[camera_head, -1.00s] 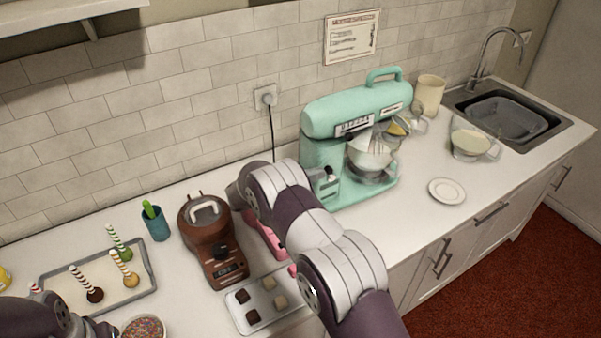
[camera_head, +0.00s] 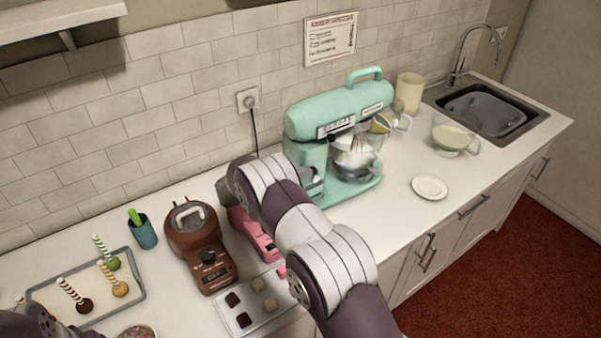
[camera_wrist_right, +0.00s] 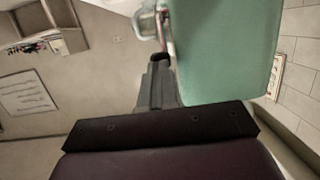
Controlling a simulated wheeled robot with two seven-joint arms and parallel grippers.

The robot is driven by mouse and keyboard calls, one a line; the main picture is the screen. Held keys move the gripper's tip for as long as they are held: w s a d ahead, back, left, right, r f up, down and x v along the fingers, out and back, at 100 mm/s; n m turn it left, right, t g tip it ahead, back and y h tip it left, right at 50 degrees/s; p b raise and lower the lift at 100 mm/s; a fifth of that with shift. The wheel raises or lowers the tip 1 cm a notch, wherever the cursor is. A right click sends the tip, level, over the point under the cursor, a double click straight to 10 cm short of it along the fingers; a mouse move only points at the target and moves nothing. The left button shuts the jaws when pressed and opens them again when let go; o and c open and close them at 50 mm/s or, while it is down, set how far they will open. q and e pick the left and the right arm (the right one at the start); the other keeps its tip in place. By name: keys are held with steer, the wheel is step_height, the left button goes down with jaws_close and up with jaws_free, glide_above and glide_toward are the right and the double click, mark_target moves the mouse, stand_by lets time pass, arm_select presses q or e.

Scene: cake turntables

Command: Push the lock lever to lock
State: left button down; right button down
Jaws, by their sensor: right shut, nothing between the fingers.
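The mint-green stand mixer (camera_head: 338,122) stands on the counter near the wall, with its whisk and bowl (camera_head: 357,163) on its right side. My right gripper (camera_head: 314,180) is beside the mixer's left side, partly hidden by my own arm. In the right wrist view, my right gripper (camera_wrist_right: 159,62) is shut and empty, with the mint mixer body (camera_wrist_right: 228,45) close on its right. I cannot make out the lock lever clearly or tell whether the gripper touches it. My left arm shows only at the lower left edge, and its gripper is out of view.
A brown chocolate melter (camera_head: 203,245), a pink appliance (camera_head: 254,236) and a tray of chocolates (camera_head: 252,304) are near my right arm. A cake-pop tray (camera_head: 134,262) is at the left. A white plate (camera_head: 429,187) lies right of the mixer, with free counter around it.

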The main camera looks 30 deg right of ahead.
mark_target(314, 157)
steer(key=d+r+y+p, duration=0.2)
steer(key=y+p, duration=0.1)
steer(key=p, duration=0.1)
steer(key=shift+d, duration=0.15)
steer(key=shift+d+p, duration=0.45)
steer(key=shift+p, duration=0.1)
steer(key=shift+w+d, duration=0.2)
steer(key=shift+d, duration=0.05)
steer(key=shift+r+p, duration=0.8)
steer(key=shift+p, duration=0.05)
